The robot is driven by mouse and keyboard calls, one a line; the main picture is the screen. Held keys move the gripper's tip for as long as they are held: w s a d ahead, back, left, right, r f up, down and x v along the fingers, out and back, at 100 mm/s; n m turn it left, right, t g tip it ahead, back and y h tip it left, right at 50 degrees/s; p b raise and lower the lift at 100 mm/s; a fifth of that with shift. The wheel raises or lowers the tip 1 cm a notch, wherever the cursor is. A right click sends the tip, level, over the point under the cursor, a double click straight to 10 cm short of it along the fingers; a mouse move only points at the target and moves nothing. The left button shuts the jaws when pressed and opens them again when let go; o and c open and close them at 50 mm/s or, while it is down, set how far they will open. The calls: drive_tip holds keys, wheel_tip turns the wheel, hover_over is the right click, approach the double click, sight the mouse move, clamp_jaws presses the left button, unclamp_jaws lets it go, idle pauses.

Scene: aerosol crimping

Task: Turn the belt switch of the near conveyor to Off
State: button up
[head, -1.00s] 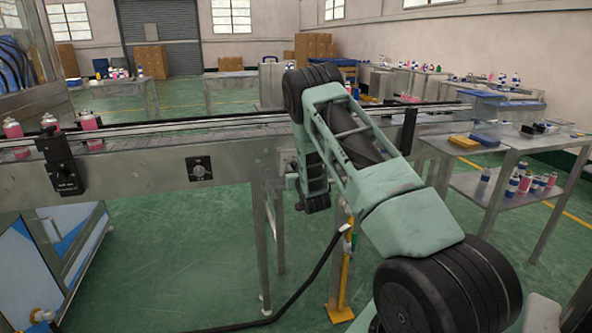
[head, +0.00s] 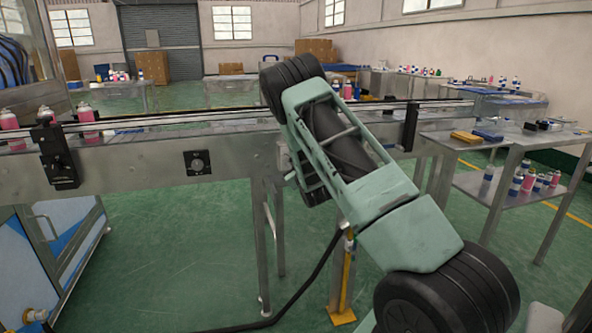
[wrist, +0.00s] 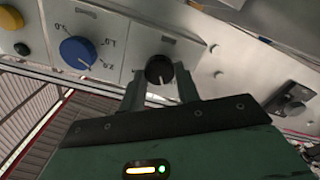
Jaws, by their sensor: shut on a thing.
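In the wrist view, a black rotary knob (wrist: 159,69) sits on a grey metal panel (wrist: 120,35), under a small label too small to read. My gripper (wrist: 161,80) has one finger on each side of it and is shut on it. I cannot read which position its pointer marks. In the head view, my arm hides the gripper and this knob beside the near conveyor (head: 135,158). A black square switch plate (head: 197,163) is on the conveyor's side, left of my arm.
A blue dial (wrist: 78,52) with a printed scale and a yellow button (wrist: 10,17) are left of the knob. Another black switch (wrist: 292,98) is at the right. Pink cans (head: 85,113) stand on the belt. A steel table (head: 500,150) is at the right.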

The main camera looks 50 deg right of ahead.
drive_tip(key=shift+n+b, duration=0.8)
drive_tip(key=shift+n, duration=0.8)
drive_tip(key=shift+a+n, duration=0.1)
drive_tip(key=shift+n, duration=0.2)
drive_tip(key=o, duration=1)
drive_tip(key=b+v, duration=0.1)
drive_tip(key=v, duration=1.6)
drive_tip(key=shift+s, duration=0.2)
